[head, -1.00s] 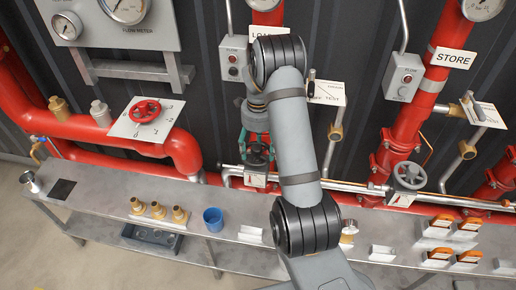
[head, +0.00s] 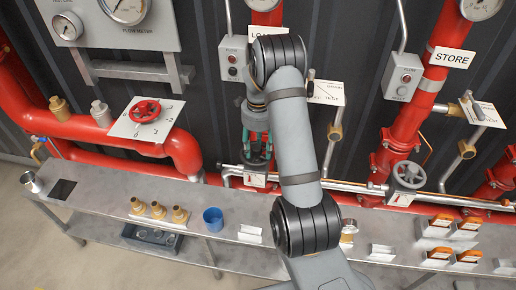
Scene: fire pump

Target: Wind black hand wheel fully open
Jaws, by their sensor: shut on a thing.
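The black hand wheel (head: 255,160) sits on the silver pipe left of the middle in the head view, above a small white plate with a red mark. My gripper (head: 257,150), with green-edged fingers, points down from my arm and is shut on the wheel. The fingers and my arm hide much of the wheel, so how far it is wound cannot be told.
A grey hand wheel (head: 408,175) stands on the pipe to the right, and a red one (head: 145,111) on a plate at left. Brass fittings (head: 158,210) and a blue cup (head: 213,219) stand on the metal bench (head: 105,195). Thick red pipes flank my arm.

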